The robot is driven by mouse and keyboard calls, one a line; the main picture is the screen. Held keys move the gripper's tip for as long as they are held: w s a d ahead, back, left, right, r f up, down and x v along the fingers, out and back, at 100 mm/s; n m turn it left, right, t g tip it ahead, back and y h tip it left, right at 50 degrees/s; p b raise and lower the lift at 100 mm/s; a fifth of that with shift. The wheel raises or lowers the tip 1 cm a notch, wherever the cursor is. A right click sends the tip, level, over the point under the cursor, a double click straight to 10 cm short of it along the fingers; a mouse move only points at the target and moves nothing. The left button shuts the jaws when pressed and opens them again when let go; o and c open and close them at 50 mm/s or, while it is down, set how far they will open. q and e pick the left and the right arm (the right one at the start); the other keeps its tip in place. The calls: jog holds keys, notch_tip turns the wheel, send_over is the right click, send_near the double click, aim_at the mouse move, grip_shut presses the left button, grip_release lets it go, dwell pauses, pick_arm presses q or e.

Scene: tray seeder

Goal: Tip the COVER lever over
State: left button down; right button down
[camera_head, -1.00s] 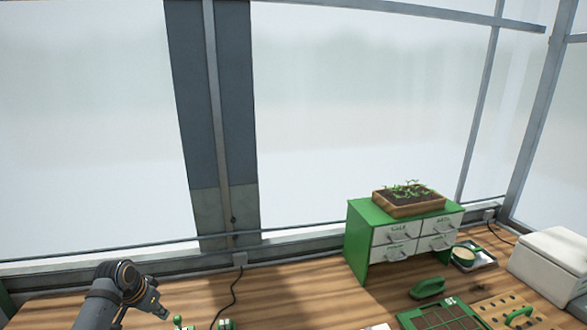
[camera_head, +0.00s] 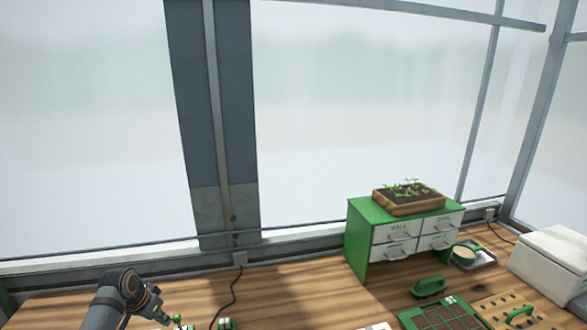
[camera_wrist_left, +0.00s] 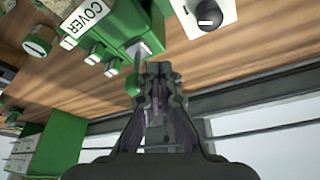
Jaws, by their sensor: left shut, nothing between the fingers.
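The COVER label (camera_wrist_left: 88,14) is a white plate on a green housing (camera_wrist_left: 122,20) in the left wrist view. A green lever (camera_wrist_left: 133,78) stands out from the housing beside a pale slot plate. My left gripper (camera_wrist_left: 160,68) is shut and empty, with its tips close beside the lever; I cannot tell whether they touch. In the head view my left gripper (camera_head: 164,318) is at the bottom edge, next to a green knob (camera_head: 177,319). The rest of the housing is cut off there. My right gripper is not in view.
A white unit with a black knob (camera_wrist_left: 209,14) is right of the housing in the wrist view. In the head view a green drawer cabinet (camera_head: 357,240) carries a seedling box (camera_head: 408,208). A green seed tray (camera_head: 407,319) lies at right. The table behind the gripper is mostly clear.

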pick_arm(q)
jog(key=shift+d, duration=0.2)
jog(key=shift+w+d+p, duration=0.25)
jog(key=shift+d+p, duration=0.1)
jog(key=shift+d, duration=0.6)
notch_tip(320, 180, up, 6)
jog(key=a+p, duration=0.1)
jog(key=p, duration=0.3)
jog(key=shift+s+a, duration=0.15)
jog(key=shift+f, duration=0.1)
